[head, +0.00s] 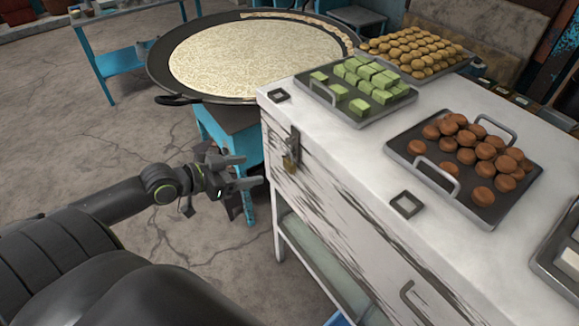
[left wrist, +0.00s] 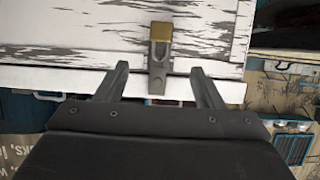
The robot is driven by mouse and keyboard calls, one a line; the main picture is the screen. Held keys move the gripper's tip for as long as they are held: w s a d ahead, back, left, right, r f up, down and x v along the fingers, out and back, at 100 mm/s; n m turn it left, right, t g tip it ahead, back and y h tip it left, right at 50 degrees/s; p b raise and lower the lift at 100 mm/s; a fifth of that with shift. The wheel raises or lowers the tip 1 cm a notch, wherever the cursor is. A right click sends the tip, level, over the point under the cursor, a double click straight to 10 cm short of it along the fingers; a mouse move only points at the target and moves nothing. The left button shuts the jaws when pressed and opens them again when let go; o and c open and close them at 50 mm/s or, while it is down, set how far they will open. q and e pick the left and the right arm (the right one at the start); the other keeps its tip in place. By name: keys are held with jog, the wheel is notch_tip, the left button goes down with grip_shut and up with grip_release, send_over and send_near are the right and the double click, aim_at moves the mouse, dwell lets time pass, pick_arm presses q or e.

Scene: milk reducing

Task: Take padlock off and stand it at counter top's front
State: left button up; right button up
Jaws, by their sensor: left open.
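A small brass padlock (head: 290,163) hangs from a grey metal hasp (head: 295,140) on the front of the white counter, near its far left corner. The padlock (left wrist: 161,31) also shows in the left wrist view, on the hasp (left wrist: 158,58), ahead of and between my fingers. My left gripper (head: 250,172) is open and empty, a short way left of the padlock and apart from it. The white counter top (head: 350,155) has bare space along its front edge above the hasp. My right gripper is not in view.
On the counter are a tray of green blocks (head: 362,84), a tray of brown round sweets (head: 470,158) and two small square frames (head: 406,204), (head: 279,95). A large pan (head: 165,75) of white milk stands behind. A drawer handle (head: 412,300) sticks out lower on the front.

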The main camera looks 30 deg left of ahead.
pick_arm(q)
send_near(287, 162)
jog(key=x, duration=0.4)
jog(key=shift+d+p, duration=0.15)
jog(key=shift+p, duration=0.25)
jog(key=shift+w+d+f+p, duration=0.1)
jog(key=shift+w+d+p, duration=0.05)
jog(key=shift+w+p, duration=0.15)
jog(key=p+x, duration=0.1)
jog(key=x, duration=0.2)
jog(key=shift+w, duration=0.2)
jog(key=shift+w+d+f, duration=0.2)
jog(key=shift+w+f, duration=0.15)
jog(key=shift+w, duration=0.15)
jog(key=c, duration=1.1)
jog(key=shift+r, duration=0.2)
